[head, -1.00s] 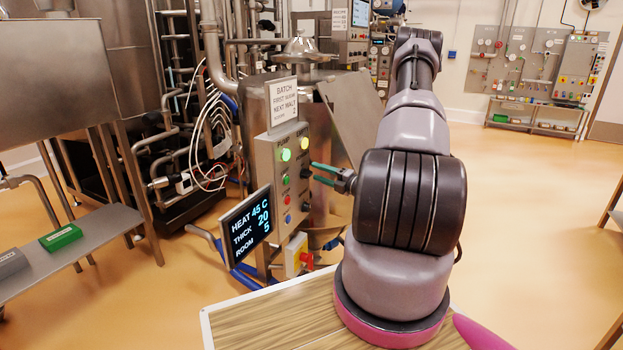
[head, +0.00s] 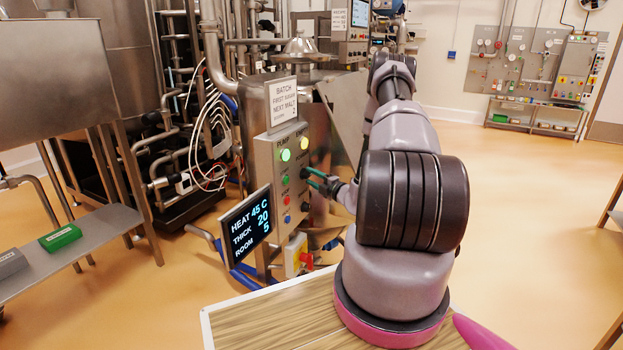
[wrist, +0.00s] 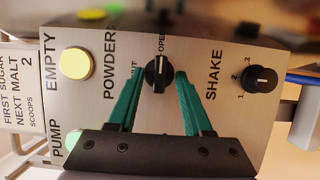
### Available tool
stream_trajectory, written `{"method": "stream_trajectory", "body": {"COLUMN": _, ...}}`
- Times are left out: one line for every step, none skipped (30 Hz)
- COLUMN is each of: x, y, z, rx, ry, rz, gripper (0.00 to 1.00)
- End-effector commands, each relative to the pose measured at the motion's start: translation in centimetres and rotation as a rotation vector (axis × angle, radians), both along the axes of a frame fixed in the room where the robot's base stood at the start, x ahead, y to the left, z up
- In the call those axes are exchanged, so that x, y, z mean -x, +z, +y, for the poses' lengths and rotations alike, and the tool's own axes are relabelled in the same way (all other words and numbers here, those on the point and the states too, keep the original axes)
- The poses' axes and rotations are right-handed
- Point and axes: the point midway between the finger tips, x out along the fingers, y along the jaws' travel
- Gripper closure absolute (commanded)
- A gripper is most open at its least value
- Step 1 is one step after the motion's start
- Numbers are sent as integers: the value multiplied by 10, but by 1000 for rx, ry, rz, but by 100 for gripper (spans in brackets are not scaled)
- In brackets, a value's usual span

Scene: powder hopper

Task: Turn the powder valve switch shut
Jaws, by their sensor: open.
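The powder valve switch (wrist: 157,75) is a round black knob with a white mark on the panel, beside the word POWDER. In the wrist view its mark points up toward the OPEN label; the SHUT label, left of it, is partly hidden by a finger. My gripper (wrist: 159,72) is open, with one green finger on each side of the knob and small gaps visible. In the head view my gripper (head: 315,180) is at the panel's right side, its tips at the black knob (head: 305,172). Whether the fingers touch the panel, I cannot tell.
The control panel (head: 264,162) also carries a lit yellow EMPTY button (wrist: 75,63), a lit green PUMP button (head: 286,155) and a black SHAKE knob (wrist: 261,79). A display screen (head: 246,227) stands lower left. A steel hopper (head: 325,130) is behind the panel.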

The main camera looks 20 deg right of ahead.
Motion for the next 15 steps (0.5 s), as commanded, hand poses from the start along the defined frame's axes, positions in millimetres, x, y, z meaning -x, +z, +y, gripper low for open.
{"method": "stream_trajectory", "body": {"x": -3, "y": 0, "z": 1, "rx": 0, "ry": 0, "rz": -1, "gripper": 50}}
{"method": "stream_trajectory", "body": {"x": -3, "y": 0, "z": 1, "rx": 0, "ry": 0, "rz": -1, "gripper": 50}}
{"method": "stream_trajectory", "body": {"x": -4, "y": 0, "z": 1, "rx": -1, "ry": 0, "rz": -1, "gripper": 50}}
{"method": "stream_trajectory", "body": {"x": -4, "y": 0, "z": 1, "rx": -1, "ry": 0, "rz": -1, "gripper": 50}}
{"method": "stream_trajectory", "body": {"x": -4, "y": 0, "z": 1, "rx": -1, "ry": 0, "rz": -1, "gripper": 50}}
{"method": "stream_trajectory", "body": {"x": -4, "y": 0, "z": 1, "rx": -1, "ry": 0, "rz": -1, "gripper": 50}}
{"method": "stream_trajectory", "body": {"x": -4, "y": 0, "z": 1, "rx": -1, "ry": 0, "rz": -1, "gripper": 50}}
{"method": "stream_trajectory", "body": {"x": -4, "y": 0, "z": 1, "rx": -1, "ry": 0, "rz": -1, "gripper": 50}}
{"method": "stream_trajectory", "body": {"x": -4, "y": 0, "z": 1, "rx": 0, "ry": 0, "rz": 0, "gripper": 50}}
{"method": "stream_trajectory", "body": {"x": -4, "y": 0, "z": 1, "rx": 0, "ry": 0, "rz": 0, "gripper": 54}}
{"method": "stream_trajectory", "body": {"x": -4, "y": 0, "z": 1, "rx": 0, "ry": 0, "rz": 0, "gripper": 65}}
{"method": "stream_trajectory", "body": {"x": -4, "y": 0, "z": 1, "rx": 0, "ry": 0, "rz": 0, "gripper": 81}}
{"method": "stream_trajectory", "body": {"x": -4, "y": 0, "z": 1, "rx": 0, "ry": 0, "rz": 0, "gripper": 92}}
{"method": "stream_trajectory", "body": {"x": -4, "y": 0, "z": 1, "rx": 0, "ry": 0, "rz": 0, "gripper": 100}}
{"method": "stream_trajectory", "body": {"x": -4, "y": 0, "z": 1, "rx": 0, "ry": 0, "rz": 0, "gripper": 100}}
